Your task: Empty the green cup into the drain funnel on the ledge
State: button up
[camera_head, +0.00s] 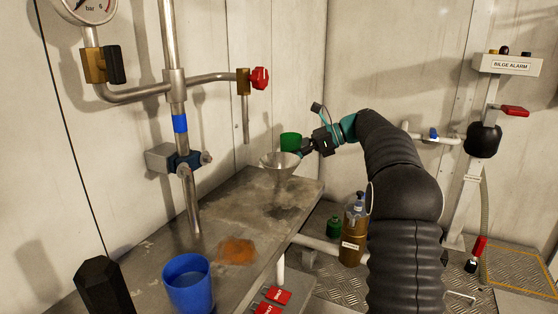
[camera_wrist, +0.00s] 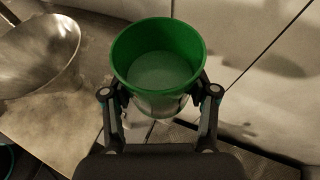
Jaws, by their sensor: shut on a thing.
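The green cup (camera_head: 290,142) is held upright, or nearly so, behind and just above the right rim of the metal drain funnel (camera_head: 281,163) in the head view. My gripper (camera_head: 306,147) is shut on the cup from the right. In the wrist view the cup (camera_wrist: 158,62) sits between the two fingers of my gripper (camera_wrist: 160,108), and pale, cloudy contents show inside it. The funnel (camera_wrist: 38,55) is to the left of the cup in that view, apart from it. The funnel stands on the far end of the grey ledge (camera_head: 225,205).
A blue cup (camera_head: 188,283) with liquid stands at the ledge's near end, beside a black post (camera_head: 104,287). An orange-brown stain (camera_head: 236,251) marks the ledge. A pipe with a red valve knob (camera_head: 260,78) hangs above, left of the funnel. A brown bottle (camera_head: 353,235) stands below, right.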

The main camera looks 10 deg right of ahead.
jog(key=shift+s+r, duration=0.1)
jog(key=shift+s, duration=0.05)
jog(key=shift+s+a+r+n+t+h, duration=0.2)
jog(key=shift+s+r+n+t+h, duration=0.1)
jog(key=shift+s+n+t, duration=0.25)
jog(key=shift+s+a+r+n+t+h, duration=0.2)
jog(key=shift+s+r+n+t, duration=0.15)
jog(key=shift+n, duration=0.3)
notch_tip(320, 180, up, 7)
jog(key=s+a+n+t+h, duration=0.1)
jog(key=s+n+t, duration=0.1)
jog(key=n, duration=0.1)
jog(key=shift+t, duration=0.3)
jog(key=shift+r+n+t+b, duration=0.2)
jog(key=shift+n+t+b, duration=0.3)
jog(key=shift+n+b, duration=0.15)
jog(key=shift+s+f+n+t+h+b, duration=0.15)
jog(key=shift+f+n+t+b, duration=0.4)
jog(key=shift+b, duration=1.35)
jog(key=shift+f+n+t+h+b, duration=0.2)
jog(key=shift+n+b, duration=0.5)
jog(key=shift+b, duration=1.2)
jog(key=shift+s+a+r+n+t+b, duration=0.35)
jog(key=shift+s+n+t+b, duration=0.2)
jog(key=shift+b, duration=1.15)
jog(key=shift+s+r+n+t+b, duration=0.3)
jog(key=shift+r+n+b, duration=0.25)
jog(key=shift+b, duration=0.8)
